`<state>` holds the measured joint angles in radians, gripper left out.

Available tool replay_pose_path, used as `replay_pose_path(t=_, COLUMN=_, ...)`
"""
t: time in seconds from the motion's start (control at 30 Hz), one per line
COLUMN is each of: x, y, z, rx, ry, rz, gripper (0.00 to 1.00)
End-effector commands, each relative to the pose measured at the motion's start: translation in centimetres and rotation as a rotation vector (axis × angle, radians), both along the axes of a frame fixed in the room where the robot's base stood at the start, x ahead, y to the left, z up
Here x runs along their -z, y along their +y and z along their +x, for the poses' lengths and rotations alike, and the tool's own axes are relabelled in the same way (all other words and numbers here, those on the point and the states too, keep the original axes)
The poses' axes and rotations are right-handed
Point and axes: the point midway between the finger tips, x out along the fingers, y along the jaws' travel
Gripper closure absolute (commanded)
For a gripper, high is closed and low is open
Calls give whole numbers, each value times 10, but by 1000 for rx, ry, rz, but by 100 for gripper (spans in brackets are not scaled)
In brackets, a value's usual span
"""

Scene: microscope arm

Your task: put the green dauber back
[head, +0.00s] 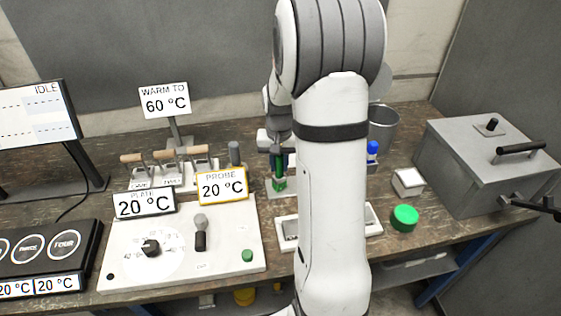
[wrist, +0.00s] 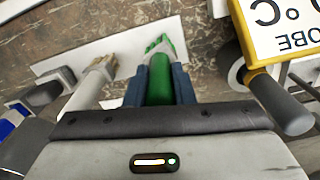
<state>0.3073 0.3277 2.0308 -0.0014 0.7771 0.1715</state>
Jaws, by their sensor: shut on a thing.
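My gripper (head: 278,158) is behind my arm, over the back middle of the bench. In the wrist view its dark blue fingers (wrist: 159,88) are shut on the green dauber (wrist: 159,80), a green cylinder. The green dauber also shows in the head view (head: 279,181), below the fingers. In the wrist view, a white strip (wrist: 120,57) with a green zigzag mark (wrist: 165,42) lies beyond the dauber's end. I cannot tell whether the dauber touches it. My arm hides part of this area in the head view.
A blue-topped thing (head: 372,148) stands right of my arm, before a grey bucket (head: 382,130). The probe sign (head: 222,187) stands close left of my gripper. A green lid (head: 404,218), a small white box (head: 408,181) and a large grey box (head: 485,165) are at right.

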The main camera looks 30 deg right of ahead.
Motion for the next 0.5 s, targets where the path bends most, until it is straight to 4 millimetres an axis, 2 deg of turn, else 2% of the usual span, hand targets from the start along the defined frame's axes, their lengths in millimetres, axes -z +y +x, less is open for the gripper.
replay_pose_path(t=0.03, x=3, y=0, z=0, rx=0, ry=0, rz=0, gripper=100)
replay_pose_path(t=0.07, x=2, y=0, z=0, rx=0, ry=0, rz=0, gripper=76)
replay_pose_path(t=0.1, x=2, y=0, z=0, rx=0, ry=0, rz=0, gripper=73)
replay_pose_path(t=0.3, x=2, y=0, z=0, rx=-1, ry=0, rz=0, gripper=57)
replay_pose_path(t=0.5, x=2, y=1, z=0, rx=-1, ry=0, rz=0, gripper=56)
